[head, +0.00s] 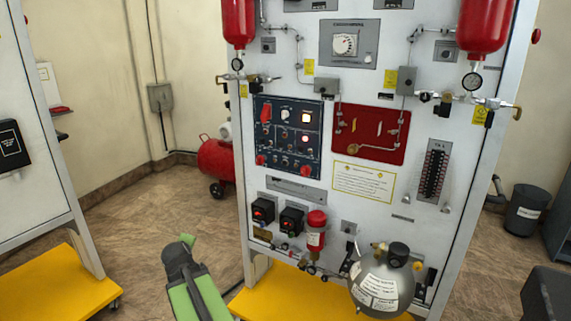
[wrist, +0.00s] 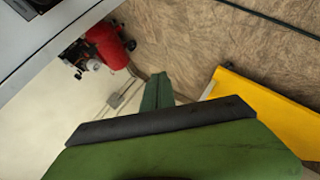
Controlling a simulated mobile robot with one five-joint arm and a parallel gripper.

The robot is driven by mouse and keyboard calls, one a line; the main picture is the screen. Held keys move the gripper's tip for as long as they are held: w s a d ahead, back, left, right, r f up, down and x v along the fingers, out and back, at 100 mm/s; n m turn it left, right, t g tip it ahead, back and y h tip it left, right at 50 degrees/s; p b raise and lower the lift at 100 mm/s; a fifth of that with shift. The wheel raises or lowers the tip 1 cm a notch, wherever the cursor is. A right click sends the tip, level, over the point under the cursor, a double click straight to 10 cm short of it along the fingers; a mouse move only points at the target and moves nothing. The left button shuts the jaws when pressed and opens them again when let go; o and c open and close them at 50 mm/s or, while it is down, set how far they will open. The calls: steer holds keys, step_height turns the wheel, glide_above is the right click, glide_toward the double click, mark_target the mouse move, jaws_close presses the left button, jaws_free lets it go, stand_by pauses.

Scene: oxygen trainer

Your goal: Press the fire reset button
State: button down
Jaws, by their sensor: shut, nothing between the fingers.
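The trainer panel (head: 318,190) stands upright in the head view. Its dark blue control panel (head: 287,138) carries a red switch at top left, small toggles and lit buttons, including a pale lit one (head: 305,117). Labels are too small to read, so I cannot tell which control is the fire reset button. My gripper (head: 188,240) is low and left of the panel, clear of it, shut and empty. In the wrist view its green tip (wrist: 158,90) points toward the floor and wall; no panel buttons show there.
A red tank (head: 215,160) stands on the floor behind the panel's left side. Yellow base plates (head: 285,300) lie under the panel, and another yellow base (head: 60,285) is at left. A grey cylinder (head: 382,285) and red bottle (head: 316,232) are mounted low. Floor between the frames is open.

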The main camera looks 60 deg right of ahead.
mark_target(285, 163)
steer(key=s+d+r+n+t+h, duration=0.1)
steer(key=s+d+r+n+h, duration=0.15)
steer(key=d+r, duration=0.4)
steer(key=s+d+r+n+t+h, duration=0.1)
steer(key=s+d+r+t+h, duration=0.15)
steer(key=d, duration=0.65)
steer(key=s+d+r+n+t+h, duration=0.2)
steer(key=s+d+r+n+t, duration=0.1)
steer(key=s+d+r+n, duration=0.5)
steer(key=s+d+r, duration=0.2)
steer(key=s+r, duration=0.1)
steer(key=s, duration=0.1)
steer(key=shift+d+r+p, duration=0.15)
steer(key=shift+r+p, duration=0.2)
steer(key=shift+p, duration=0.05)
steer(key=shift+s+d, duration=0.1)
steer(key=d, duration=0.8)
steer(key=shift+d, duration=0.3)
steer(key=shift+d, duration=0.4)
